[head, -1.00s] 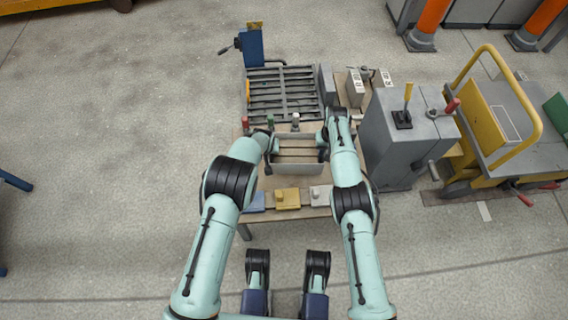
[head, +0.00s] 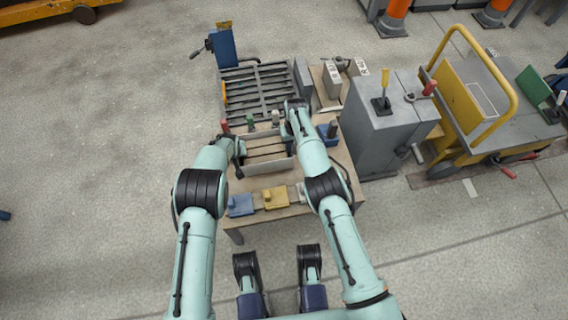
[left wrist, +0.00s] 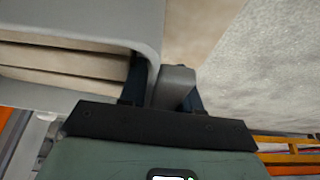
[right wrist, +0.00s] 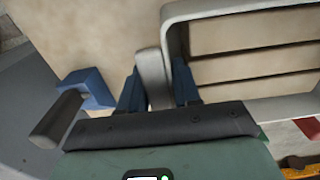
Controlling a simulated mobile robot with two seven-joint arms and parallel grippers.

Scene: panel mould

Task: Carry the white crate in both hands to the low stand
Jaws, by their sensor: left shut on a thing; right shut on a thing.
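The white crate (head: 268,167), a pale open box with slats across its bottom, is over the wooden table between my two grippers. My left gripper (head: 238,160) is shut on its left side; the left wrist view shows the fingers (left wrist: 163,88) around a grey handle beside the crate wall (left wrist: 95,95). My right gripper (head: 291,138) is at its right side; the right wrist view shows the fingers (right wrist: 156,88) closed around a pale handle beside the rim (right wrist: 235,8). Whether the crate touches the table is unclear. I cannot identify the low stand.
Yellow (head: 275,197) and blue (head: 240,206) blocks lie at the table's front. A slatted grey rack (head: 258,90) is behind the crate. A blue piece with a dark handle (right wrist: 90,88) sits beside my right gripper. A grey cabinet (head: 375,135) stands right; open floor lies left.

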